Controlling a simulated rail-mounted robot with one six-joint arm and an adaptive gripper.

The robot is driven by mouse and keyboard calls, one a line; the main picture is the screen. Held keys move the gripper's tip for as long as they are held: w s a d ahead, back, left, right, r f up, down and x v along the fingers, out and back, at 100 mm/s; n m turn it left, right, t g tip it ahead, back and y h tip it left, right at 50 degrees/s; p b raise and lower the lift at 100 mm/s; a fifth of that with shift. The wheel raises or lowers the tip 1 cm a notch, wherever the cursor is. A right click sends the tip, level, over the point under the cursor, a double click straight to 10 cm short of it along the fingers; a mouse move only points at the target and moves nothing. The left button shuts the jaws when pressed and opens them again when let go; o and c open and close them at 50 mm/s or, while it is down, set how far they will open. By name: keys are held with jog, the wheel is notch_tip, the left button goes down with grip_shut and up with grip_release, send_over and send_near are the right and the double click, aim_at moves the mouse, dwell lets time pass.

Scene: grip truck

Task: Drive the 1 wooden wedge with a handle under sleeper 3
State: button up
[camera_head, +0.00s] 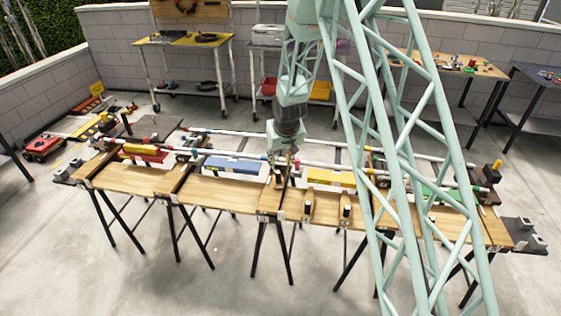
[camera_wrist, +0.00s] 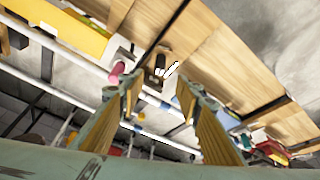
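My gripper (camera_head: 283,168) hangs over the middle of the track on the long bench, close to the near rail. In the wrist view my gripper (camera_wrist: 160,95) has its two yellow-padded fingers spread apart, with nothing held between them. Beyond the fingertips is a small dark piece with white edges (camera_wrist: 159,63), beside the wooden boards; I cannot tell what it is. Two small wooden pieces with dark and white ends, perhaps wedges (camera_head: 308,207) (camera_head: 346,211), lie on the boards right of my gripper. Sleeper numbers are not readable, so I cannot single out sleeper 3.
White rails (camera_head: 220,152) run along the bench. Wooden boards (camera_head: 223,193) form the near side. Carts and tables stand behind.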

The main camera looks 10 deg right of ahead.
aim_at(278, 172)
jog(key=shift+b+x, duration=1.65)
jog(key=shift+x, duration=5.2)
jog(key=shift+c, duration=0.8)
jog(key=shift+s, duration=0.1)
jog(key=c, duration=0.9)
jog(key=shift+r+p, duration=1.85)
jog(key=shift+r, duration=0.15)
jog(key=shift+r+p, duration=0.3)
jog(key=shift+r, duration=0.15)
jog(key=shift+r+p, duration=0.3)
jog(key=shift+p, duration=0.05)
